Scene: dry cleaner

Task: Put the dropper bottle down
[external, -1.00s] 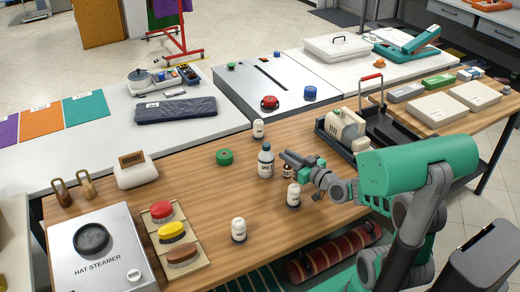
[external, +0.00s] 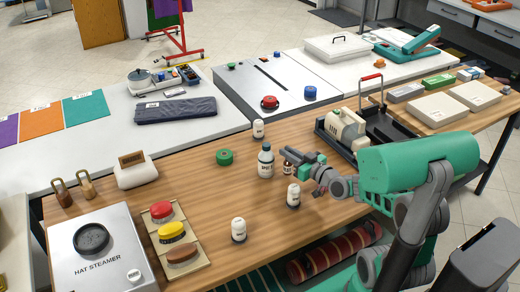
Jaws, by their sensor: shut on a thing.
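A small brown dropper bottle (external: 287,169) with a white label is upright at the tips of my gripper (external: 287,156), over the wooden counter (external: 205,195). My gripper reaches in from the right and is shut on the bottle's upper part, which the fingers hide. The bottle is just right of a larger grey-blue bottle (external: 265,163) with a white label. From this angle I cannot tell how far its base is above the wood.
White bottles stand behind (external: 258,129), in front (external: 293,195) and at front left (external: 239,230). A green tape roll (external: 224,157) lies left of the grey-blue bottle. A cream machine (external: 346,126) stands to the right. Bare wood lies at centre left.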

